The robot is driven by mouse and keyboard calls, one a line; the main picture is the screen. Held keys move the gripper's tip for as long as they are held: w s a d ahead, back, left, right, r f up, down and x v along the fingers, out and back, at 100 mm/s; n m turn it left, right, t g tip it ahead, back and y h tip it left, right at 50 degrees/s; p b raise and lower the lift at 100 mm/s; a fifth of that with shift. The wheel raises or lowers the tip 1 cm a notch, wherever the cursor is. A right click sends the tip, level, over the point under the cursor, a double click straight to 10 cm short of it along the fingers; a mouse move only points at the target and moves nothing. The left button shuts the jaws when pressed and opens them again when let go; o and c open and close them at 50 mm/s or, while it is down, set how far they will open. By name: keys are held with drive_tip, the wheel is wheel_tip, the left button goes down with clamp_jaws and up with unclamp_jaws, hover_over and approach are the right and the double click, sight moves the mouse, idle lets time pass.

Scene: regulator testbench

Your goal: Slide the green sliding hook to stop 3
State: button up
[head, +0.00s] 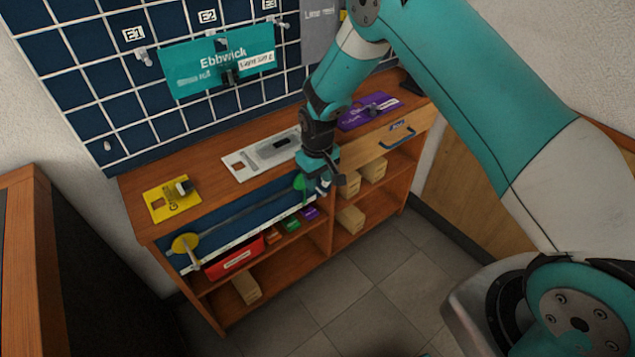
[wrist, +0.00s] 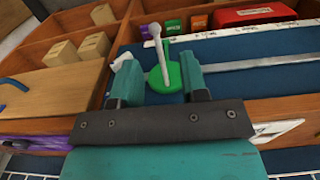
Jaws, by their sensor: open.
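The green sliding hook (head: 299,184) sits at the right end of the rail (head: 240,215) on the front of the bench, close to my gripper (head: 324,182). In the wrist view the green hook (wrist: 167,77), with its pale peg, shows between the two teal fingers of my gripper (wrist: 160,78). The fingers are open, one on each side of it, with a visible gap at least on the left; I cannot tell if either touches. The stop marks on the white strip (head: 235,244) below the rail are too small to read.
A yellow hook (head: 186,243) is at the rail's left end. Red (head: 234,258), green and purple boxes and wooden blocks fill the shelves below. Yellow, white (head: 240,165) and purple (head: 368,110) plates lie on the bench top. A gridded panel stands behind.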

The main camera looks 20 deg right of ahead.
drive_tip(key=shift+f, duration=1)
clamp_jaws()
